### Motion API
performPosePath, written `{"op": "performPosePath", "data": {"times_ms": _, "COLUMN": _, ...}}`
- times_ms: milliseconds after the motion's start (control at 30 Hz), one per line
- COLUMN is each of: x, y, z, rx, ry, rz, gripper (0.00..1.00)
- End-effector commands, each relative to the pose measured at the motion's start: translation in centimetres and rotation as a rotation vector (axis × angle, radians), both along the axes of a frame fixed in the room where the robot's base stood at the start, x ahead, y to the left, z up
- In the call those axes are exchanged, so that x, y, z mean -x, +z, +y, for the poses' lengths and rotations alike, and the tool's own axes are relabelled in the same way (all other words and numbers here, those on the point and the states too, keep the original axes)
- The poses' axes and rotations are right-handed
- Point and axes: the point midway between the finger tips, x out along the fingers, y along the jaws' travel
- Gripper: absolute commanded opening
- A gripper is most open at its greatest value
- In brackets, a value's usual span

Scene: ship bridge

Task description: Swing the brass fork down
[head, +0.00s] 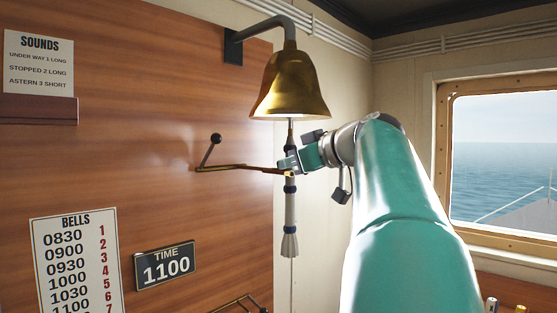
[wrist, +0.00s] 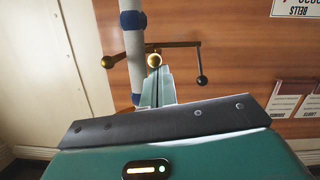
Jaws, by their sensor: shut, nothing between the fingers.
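The brass fork (head: 240,167) is a thin arm on the wooden wall, lying roughly level from its left end towards the bell rope. A short lever with a black ball (head: 216,138) rises at its left end. My gripper (head: 286,168) is shut and empty at the fork's right end, beside the rope; whether it touches the fork I cannot tell. In the wrist view the fork (wrist: 176,45) shows beyond my closed fingertips (wrist: 157,74). The brass bell (head: 290,85) hangs above, and its pale rope (head: 290,210) with blue bands hangs down, partly hidden by my gripper.
A bracket (head: 262,30) carries the bell. A TIME 1100 plate (head: 165,266), a BELLS chart (head: 75,262) and a SOUNDS sign (head: 38,62) are on the wall. Another brass fitting (head: 238,304) shows at the bottom edge. A window (head: 500,150) is at right.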

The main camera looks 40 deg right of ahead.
Motion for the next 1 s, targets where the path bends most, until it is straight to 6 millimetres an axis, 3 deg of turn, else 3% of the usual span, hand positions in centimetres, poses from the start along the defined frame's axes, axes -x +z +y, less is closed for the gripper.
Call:
{"op": "performPosePath", "data": {"times_ms": 367, "x": -0.2, "y": -0.1, "z": 0.0, "rx": 0.0, "ry": 0.0, "rz": -0.002, "gripper": 0.0}}
{"op": "performPosePath", "data": {"times_ms": 567, "x": -0.2, "y": -1.2, "z": 0.2, "rx": -0.004, "ry": 0.008, "rz": -0.051, "gripper": 0.0}}
{"op": "performPosePath", "data": {"times_ms": 1000, "x": -0.8, "y": -8.2, "z": 0.1, "rx": -0.006, "ry": 0.001, "rz": -0.134, "gripper": 0.0}}
